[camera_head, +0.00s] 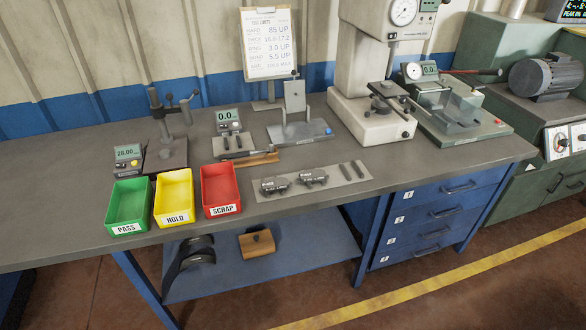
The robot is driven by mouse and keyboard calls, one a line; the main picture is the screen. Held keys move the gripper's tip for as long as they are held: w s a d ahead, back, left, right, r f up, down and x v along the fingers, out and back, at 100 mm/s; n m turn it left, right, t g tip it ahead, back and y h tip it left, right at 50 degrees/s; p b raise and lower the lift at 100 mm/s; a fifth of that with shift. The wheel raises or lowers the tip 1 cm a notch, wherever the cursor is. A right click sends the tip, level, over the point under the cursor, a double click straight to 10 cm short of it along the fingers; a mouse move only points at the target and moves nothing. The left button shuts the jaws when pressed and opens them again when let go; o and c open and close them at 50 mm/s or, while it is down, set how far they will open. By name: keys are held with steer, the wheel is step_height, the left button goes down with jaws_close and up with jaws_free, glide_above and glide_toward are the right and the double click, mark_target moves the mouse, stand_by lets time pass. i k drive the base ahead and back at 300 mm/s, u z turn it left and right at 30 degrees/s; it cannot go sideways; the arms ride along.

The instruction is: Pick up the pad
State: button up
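A light grey mat (312,191) lies near the front edge of the workbench. On its left part sit two small dark metal pieces with pale labels, a left one (274,186) and a right one (313,177). Two narrow dark bars, one (345,172) beside the other (358,168), lie on the mat's right part. I cannot tell for certain which of these pieces is the pad. My gripper is not in view.
Green PASS (129,228), yellow HOLD (174,219) and red SCRAP (221,210) bins, seemingly empty, stand left of the mat. Gauges line the back, with a large tester (370,126) behind the mat. Bare bench (430,165) lies to the mat's right.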

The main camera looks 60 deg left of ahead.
mark_target(273, 184)
steer(key=u, duration=2.05)
steer(key=k, duration=0.55)
steer(key=z, duration=0.75)
steer(key=i, duration=0.85)
steer(key=u, duration=0.65)
steer(key=i, duration=1.15)
steer(key=u, duration=1.35)
steer(key=i, duration=0.4)
steer(key=u, duration=0.45)
